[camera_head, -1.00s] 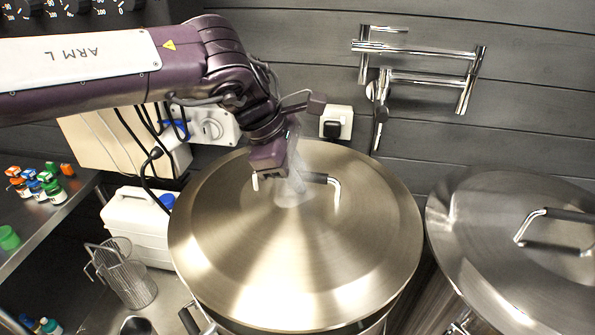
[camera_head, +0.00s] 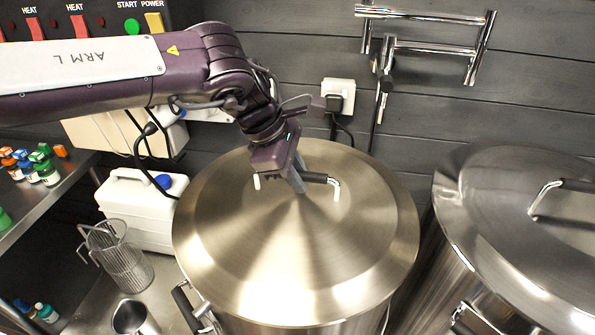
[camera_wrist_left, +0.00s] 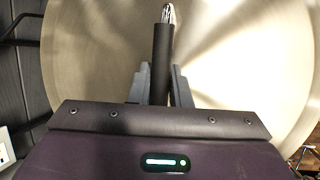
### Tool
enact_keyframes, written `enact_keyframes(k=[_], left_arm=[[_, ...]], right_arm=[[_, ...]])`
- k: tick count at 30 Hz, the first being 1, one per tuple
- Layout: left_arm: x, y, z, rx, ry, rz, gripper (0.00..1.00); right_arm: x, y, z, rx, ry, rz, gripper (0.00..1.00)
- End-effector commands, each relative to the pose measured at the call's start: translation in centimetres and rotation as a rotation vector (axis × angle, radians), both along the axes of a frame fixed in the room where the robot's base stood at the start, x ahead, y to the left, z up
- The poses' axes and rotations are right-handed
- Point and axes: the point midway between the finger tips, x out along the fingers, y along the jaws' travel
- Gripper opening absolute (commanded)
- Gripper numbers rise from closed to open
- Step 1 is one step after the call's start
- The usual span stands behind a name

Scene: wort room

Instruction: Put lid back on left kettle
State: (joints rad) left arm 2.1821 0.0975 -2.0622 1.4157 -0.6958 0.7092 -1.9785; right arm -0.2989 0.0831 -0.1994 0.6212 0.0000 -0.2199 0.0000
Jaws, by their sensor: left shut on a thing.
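The wide round steel lid (camera_head: 240,265) has a black bar handle with chrome ends (camera_head: 318,178). It lies over the left kettle (camera_head: 345,327) and hides its mouth. It looks level and centred; I cannot tell whether it touches the rim all round. My left gripper (camera_head: 298,182) comes down from the left and is shut on the handle's bar. In the left wrist view the dark bar (camera_wrist_left: 162,65) runs between the two grey fingers (camera_wrist_left: 160,85), with the lid (camera_wrist_left: 230,60) behind. My right gripper is not in view.
The right kettle, its lid on (camera_head: 510,225), stands close on the right. A chrome folding tap (camera_head: 430,45) and a socket (camera_head: 338,95) are on the wall behind. A white canister (camera_head: 140,205), a mesh basket (camera_head: 120,262) and a metal cup (camera_head: 133,318) stand left.

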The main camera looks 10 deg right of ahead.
Motion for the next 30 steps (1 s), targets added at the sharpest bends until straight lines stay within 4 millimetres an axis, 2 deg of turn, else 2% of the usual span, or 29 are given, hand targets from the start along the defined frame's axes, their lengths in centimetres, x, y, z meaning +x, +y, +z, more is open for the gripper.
enact_keyframes(k=[2,3,9,15,19,30], left_arm=[[0.1,-0.1,0.3,-0.005,-0.004,-0.001,0.0],[0.1,-0.1,0.3,-0.005,-0.004,-0.001,0.2],[0.0,-0.1,0.2,-0.003,-0.002,0.0,0.43],[-0.1,0.1,-0.2,0.004,0.003,0.0,0.43],[0.0,0.3,0.4,0.001,0.0,0.001,0.43],[0.1,2.7,5.8,-0.002,-0.004,0.001,0.43]], right_arm=[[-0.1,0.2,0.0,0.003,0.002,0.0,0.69],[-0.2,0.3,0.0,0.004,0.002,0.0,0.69],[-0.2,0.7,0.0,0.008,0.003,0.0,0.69],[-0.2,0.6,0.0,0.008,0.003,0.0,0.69],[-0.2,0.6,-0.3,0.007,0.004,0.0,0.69],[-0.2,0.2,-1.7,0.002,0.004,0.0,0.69]])
